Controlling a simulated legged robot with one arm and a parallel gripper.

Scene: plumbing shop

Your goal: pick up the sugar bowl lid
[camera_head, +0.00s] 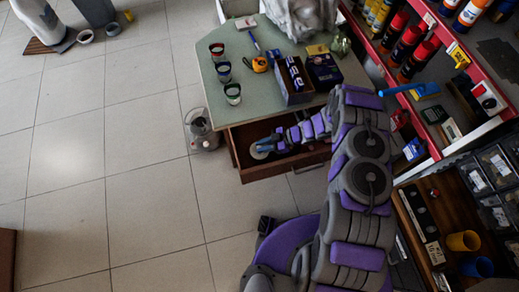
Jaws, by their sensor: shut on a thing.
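My purple and grey arm reaches down to an open brown drawer (268,172) below the table top. My gripper (268,146) is at the drawer's left part, with blue showing near its end. A small pale round thing, which looks like the sugar bowl lid (259,154), is at the fingertips. The gripper is shut on it, partly hiding it. Whether the lid touches the drawer floor cannot be told. No sugar bowl can be made out.
The greenish table (217,108) above holds several small cups, an orange tape measure (260,64), a brush and boxes (293,80). A grey lantern-like object (201,131) stands on the floor left of the drawer. Red shelves (440,40) line the right. The tiled floor at left is mostly clear.

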